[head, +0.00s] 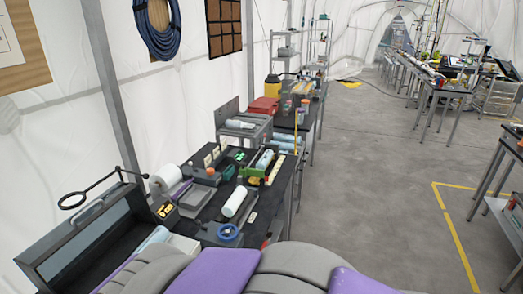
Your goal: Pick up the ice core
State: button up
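Several pale cylinders that look like ice cores are on the black workbench (205,203) along the left tent wall. A white cylinder (235,202) lies slanted on a dark grey holder near the bench's front end. A pale blue cylinder (264,160) lies farther back in a holder with green parts. Another pale blue cylinder (239,124) lies on a grey rack behind it. I cannot tell which one the task means. My gripper is not in view; grey and purple parts of my own body fill the bottom edge.
A dark open-topped case (80,235) stands at the bench's near left, beside a white roll (165,178). A blue round knob (229,231) is near the white cylinder. A red case (263,106) sits farther back. The grey floor (370,180) right of the bench is clear.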

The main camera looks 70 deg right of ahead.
aim_at(285, 146)
jog(key=z, duration=2.35)
jog(key=k+j+u, duration=0.1)
jog(key=u, duration=2.9)
jog(key=z, duration=3)
jog(key=i+l+z, duration=0.1)
jog(key=i+z, duration=0.2)
jog(key=i, duration=0.05)
